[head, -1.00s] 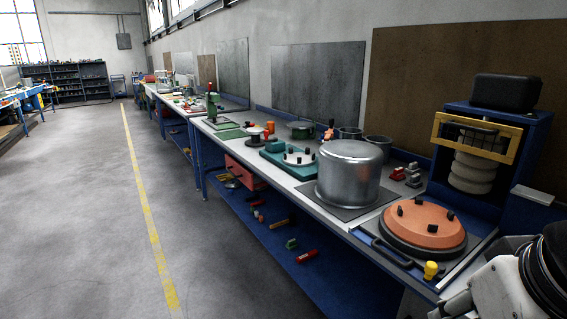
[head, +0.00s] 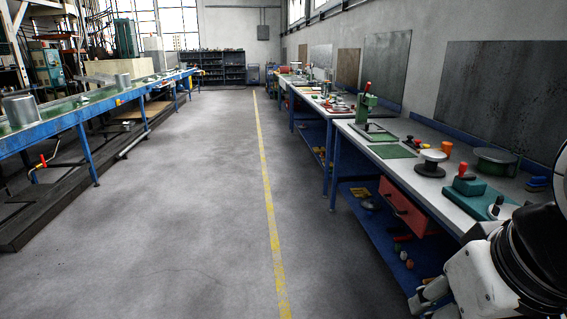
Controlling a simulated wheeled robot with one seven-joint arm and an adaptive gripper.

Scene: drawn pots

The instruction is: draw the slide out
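No part in view can be told for certain as the slide. A red drawer-like box (head: 408,208) hangs under the right-hand bench, its front facing the aisle. My gripper (head: 428,298) shows only in part at the lower right, below the bench top and in front of its near end. It is apart from the red box. Its fingers are too small and cut off to show whether they are open. My arm hides the near end of the bench.
A long blue-framed bench (head: 82,112) stands left. The floor (head: 190,210) between is clear.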

